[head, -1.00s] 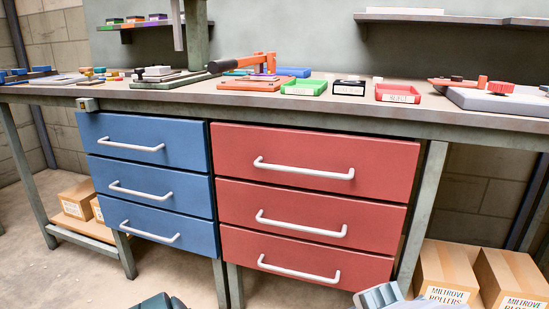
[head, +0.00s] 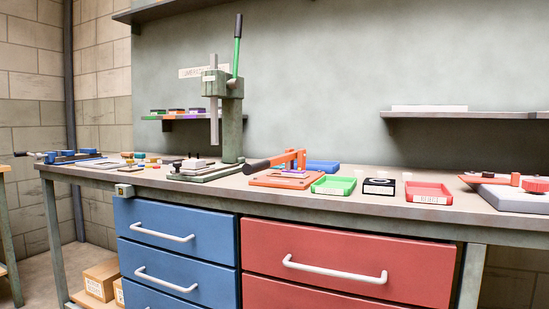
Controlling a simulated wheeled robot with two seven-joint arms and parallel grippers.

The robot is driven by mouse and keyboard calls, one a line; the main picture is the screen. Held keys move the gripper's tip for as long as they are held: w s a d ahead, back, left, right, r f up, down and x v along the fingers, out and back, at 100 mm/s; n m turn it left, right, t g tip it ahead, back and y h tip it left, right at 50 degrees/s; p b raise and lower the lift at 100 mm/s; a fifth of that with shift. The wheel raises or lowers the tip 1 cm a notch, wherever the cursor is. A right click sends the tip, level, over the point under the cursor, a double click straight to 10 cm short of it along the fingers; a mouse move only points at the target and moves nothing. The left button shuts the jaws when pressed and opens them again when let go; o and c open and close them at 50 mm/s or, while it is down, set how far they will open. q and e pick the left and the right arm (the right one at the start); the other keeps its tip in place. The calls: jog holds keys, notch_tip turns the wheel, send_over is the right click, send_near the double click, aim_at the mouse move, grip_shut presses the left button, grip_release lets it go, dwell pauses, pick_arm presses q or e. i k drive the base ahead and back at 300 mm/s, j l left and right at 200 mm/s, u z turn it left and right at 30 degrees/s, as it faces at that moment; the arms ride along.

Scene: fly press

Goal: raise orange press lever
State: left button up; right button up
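The orange press (head: 270,180) stands on the workbench, left of the green tray. Its orange lever (head: 290,158) lies low, close to horizontal, with its black grip (head: 256,166) pointing left past the edge of the orange base. A small purple piece (head: 293,174) is on the base under the lever. Neither of my grippers shows in the head view, and nothing touches the lever.
A tall green press (head: 232,125) with a green lever (head: 237,55) pointing up stands behind left. A blue tray (head: 322,166) lies behind the orange press. A green tray (head: 333,186), black tray (head: 379,187) and red tray (head: 428,192) line the bench to the right.

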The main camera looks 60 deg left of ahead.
aim_at(248, 169)
jog(key=u, duration=2)
